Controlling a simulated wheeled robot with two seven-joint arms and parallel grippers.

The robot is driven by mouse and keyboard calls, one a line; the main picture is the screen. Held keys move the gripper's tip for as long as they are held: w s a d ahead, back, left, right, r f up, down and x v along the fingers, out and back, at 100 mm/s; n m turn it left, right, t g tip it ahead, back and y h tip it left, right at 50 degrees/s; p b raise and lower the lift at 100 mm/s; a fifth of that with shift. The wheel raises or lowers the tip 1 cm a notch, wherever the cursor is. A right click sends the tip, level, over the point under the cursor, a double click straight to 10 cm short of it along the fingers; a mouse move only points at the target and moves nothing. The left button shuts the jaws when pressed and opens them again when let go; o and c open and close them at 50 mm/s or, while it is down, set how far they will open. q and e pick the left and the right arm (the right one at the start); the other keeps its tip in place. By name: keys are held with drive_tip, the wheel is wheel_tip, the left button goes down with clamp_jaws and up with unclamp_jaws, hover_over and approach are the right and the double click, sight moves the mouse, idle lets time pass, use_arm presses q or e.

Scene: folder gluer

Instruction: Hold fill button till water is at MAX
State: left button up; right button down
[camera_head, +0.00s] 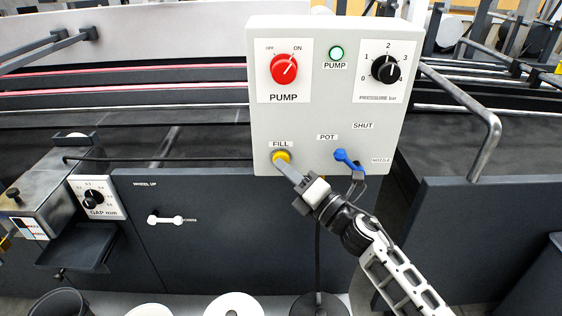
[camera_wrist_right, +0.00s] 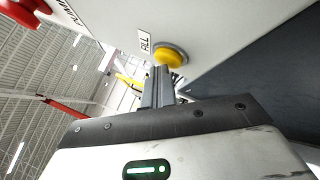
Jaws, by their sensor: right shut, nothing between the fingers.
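The yellow fill button (camera_head: 280,156) sits at the lower left of the grey control box (camera_head: 325,115), under the FILL label. My right gripper (camera_head: 287,167) is shut and empty, its fingertips right at the button from below right. In the right wrist view the yellow button (camera_wrist_right: 170,54) shows just beyond the shut fingertips (camera_wrist_right: 159,70). I cannot tell whether they touch it or press it in. No water level or MAX mark can be made out. My left gripper is not in view.
The box also carries a red pump knob (camera_head: 283,69), a green pump lamp (camera_head: 337,54), a black pressure knob (camera_head: 385,69) and a blue lever (camera_head: 347,159) close to my right gripper. A bent metal rail (camera_head: 490,135) stands at right. A gap dial (camera_head: 93,199) is at left.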

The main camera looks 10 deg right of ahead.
idle(0.3)
drive_tip(key=shift+s+a, duration=0.15)
drive_tip(key=shift+s, duration=0.8)
drive_tip(key=s, duration=0.2)
drive_tip(key=s+a+p, duration=0.1)
drive_tip(key=s, duration=0.2)
drive_tip(key=shift+w, duration=0.1)
